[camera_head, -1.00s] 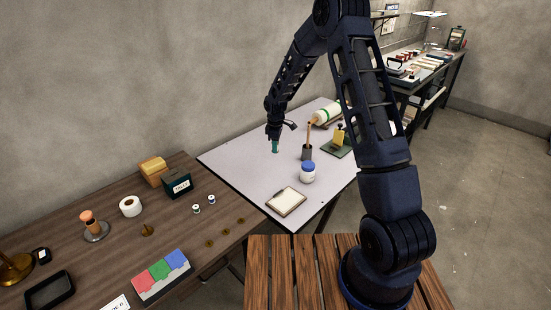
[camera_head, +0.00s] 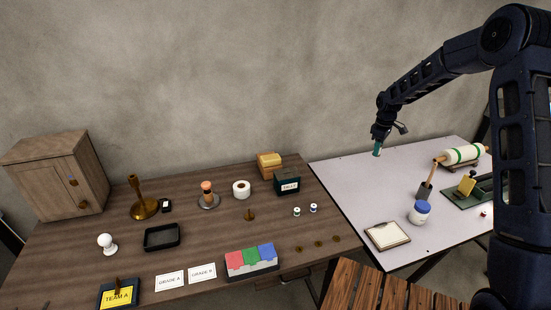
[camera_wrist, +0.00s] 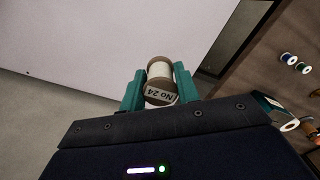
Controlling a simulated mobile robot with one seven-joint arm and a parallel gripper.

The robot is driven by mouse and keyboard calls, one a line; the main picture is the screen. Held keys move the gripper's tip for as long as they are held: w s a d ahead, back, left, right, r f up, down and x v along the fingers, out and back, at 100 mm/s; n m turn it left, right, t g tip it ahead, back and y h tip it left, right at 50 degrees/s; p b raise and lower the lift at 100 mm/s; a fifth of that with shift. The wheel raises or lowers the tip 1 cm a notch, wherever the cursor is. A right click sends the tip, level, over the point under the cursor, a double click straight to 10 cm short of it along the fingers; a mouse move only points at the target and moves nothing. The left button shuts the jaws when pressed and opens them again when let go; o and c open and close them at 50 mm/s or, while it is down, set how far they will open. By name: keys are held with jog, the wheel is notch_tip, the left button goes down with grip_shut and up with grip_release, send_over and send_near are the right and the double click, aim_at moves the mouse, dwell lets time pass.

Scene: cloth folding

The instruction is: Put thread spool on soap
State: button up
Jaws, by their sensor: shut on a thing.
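My gripper (camera_head: 377,151) is above the back left part of the white table in the head view. In the wrist view its green fingers (camera_wrist: 154,88) are shut on a thread spool (camera_wrist: 160,72) with brown ends, pale thread and a "No 24" label. The spool is too small to make out in the head view. A tan-yellow stacked block (camera_head: 269,165) at the back right of the brown table may be the soap, though I cannot tell for sure. My gripper is well to the right of it.
Beside the block stand a dark green tin (camera_head: 287,184) and a white roll (camera_head: 241,189). The white table (camera_head: 365,185) holds a clipboard (camera_head: 387,235), a blue-lidded jar (camera_head: 420,212) and a rolling pin (camera_head: 462,155).

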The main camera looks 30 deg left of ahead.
jog(key=a+r, duration=0.4)
jog(key=a, duration=0.8)
notch_tip(320, 180, up, 11)
send_over(271, 157)
notch_tip(271, 157, down, 19)
jog(key=shift+s+f, duration=0.1)
jog(key=shift+f, duration=0.05)
jog(key=shift+f, duration=0.1)
jog(key=o, duration=0.9)
jog(key=shift+o, duration=0.2)
notch_tip(271, 157, up, 12)
